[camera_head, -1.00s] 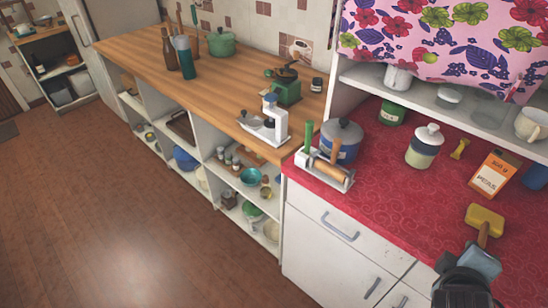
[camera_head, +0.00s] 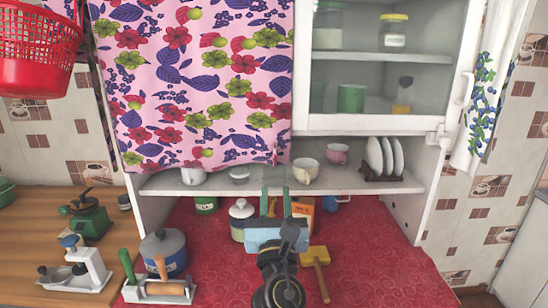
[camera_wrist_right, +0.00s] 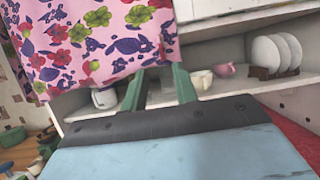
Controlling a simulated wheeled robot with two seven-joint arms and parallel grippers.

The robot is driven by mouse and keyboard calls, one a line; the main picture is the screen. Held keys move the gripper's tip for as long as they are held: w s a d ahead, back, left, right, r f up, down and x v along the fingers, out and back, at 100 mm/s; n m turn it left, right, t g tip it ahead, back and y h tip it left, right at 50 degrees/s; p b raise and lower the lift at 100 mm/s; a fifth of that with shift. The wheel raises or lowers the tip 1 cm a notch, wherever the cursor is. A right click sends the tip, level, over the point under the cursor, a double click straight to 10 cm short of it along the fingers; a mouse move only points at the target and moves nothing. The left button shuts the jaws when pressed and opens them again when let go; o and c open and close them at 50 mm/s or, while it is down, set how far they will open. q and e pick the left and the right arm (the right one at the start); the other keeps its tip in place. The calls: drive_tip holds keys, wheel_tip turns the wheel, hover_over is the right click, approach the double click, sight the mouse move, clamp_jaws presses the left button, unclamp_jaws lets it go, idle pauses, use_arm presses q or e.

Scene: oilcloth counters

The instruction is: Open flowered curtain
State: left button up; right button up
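The flowered curtain (camera_head: 200,80), pink with red, green and purple prints, hangs across the left half of the white wall cabinet and hides what is behind it. It also fills the upper left of the right wrist view (camera_wrist_right: 90,45). My right gripper (camera_head: 275,203) is in front of the cabinet's lower shelf, below and near the curtain's lower right corner. Its two green fingers stand apart with nothing between them, and they show in the right wrist view too (camera_wrist_right: 158,85). I see no contact with the curtain. My left gripper is not in view.
A glass cabinet door (camera_head: 375,60) is right of the curtain. Cups and plates (camera_head: 380,157) stand on the lower shelf (camera_head: 340,183). A blue pot (camera_head: 163,252), a jar and a yellow-headed mallet (camera_head: 314,256) are on the red counter. A red basket (camera_head: 38,50) hangs upper left.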

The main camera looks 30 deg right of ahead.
sight(275, 158)
drive_tip(key=p+x, duration=0.2)
drive_tip(key=x, duration=0.9)
drive_tip(key=shift+d, duration=0.1)
clamp_jaws()
